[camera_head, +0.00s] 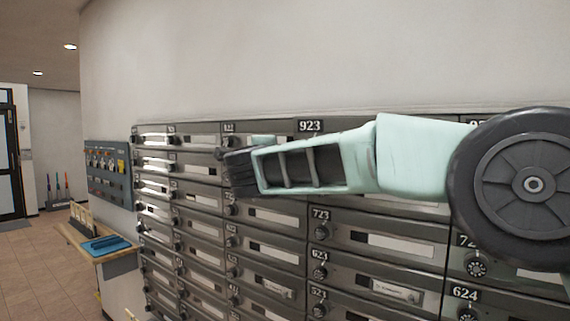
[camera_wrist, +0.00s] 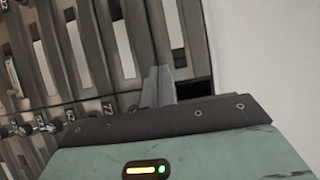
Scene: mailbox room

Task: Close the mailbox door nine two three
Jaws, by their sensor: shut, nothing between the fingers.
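The number plate 923 (camera_head: 310,126) is in the top row of the mailbox wall in the head view. My arm crosses in front of mailbox 923 and hides most of its door, so I cannot tell there how far it stands open. The dark end of my gripper (camera_head: 238,172) is left of and below the plate, close to the mailbox fronts. In the wrist view my gripper's grey fingers (camera_wrist: 158,82) are together and empty. A dark gap (camera_wrist: 196,88) shows right beside them, between the mailbox fronts and the pale wall. I cannot tell whether the fingers touch a door.
Mailbox 723 (camera_head: 375,243) and its neighbours look shut, with knobs sticking out. A dark panel (camera_head: 108,172) hangs on the wall at the left, above a wooden shelf (camera_head: 85,240) with a blue item. Open tiled floor (camera_head: 40,275) lies farther left.

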